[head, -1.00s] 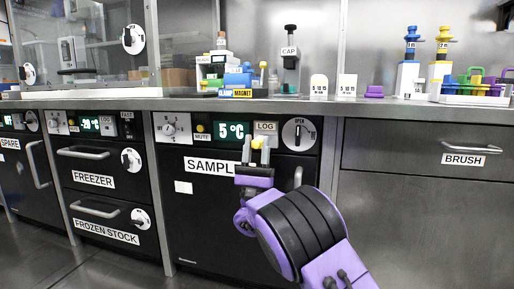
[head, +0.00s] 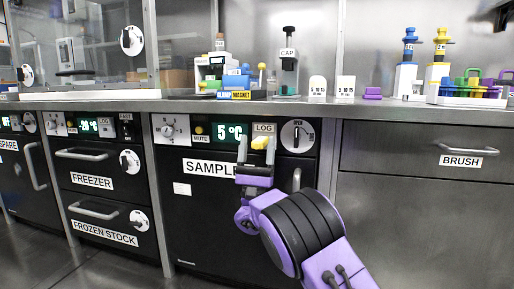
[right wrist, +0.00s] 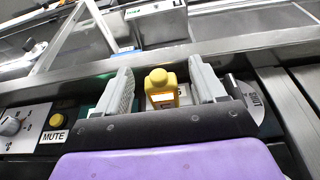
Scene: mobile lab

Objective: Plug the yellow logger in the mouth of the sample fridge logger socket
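The yellow logger (head: 260,143) is at the sample fridge's control panel, just below the LOG label (head: 264,128). It also shows in the right wrist view (right wrist: 162,90), between my fingers with a gap on each side. It stays up with no finger closed on it. The socket mouth is hidden behind the logger, so I cannot tell how deep it sits. My right gripper (head: 256,152) is open in front of the panel; its two grey fingers (right wrist: 162,95) stand either side of the logger. My left gripper is not in view.
The sample fridge (head: 215,225) has a green display (head: 232,132) left of the logger and a round OPEN knob (head: 297,136) to its right. The steel worktop edge (head: 300,106) runs above the panel. A vertical door handle (head: 297,179) is close to my right gripper.

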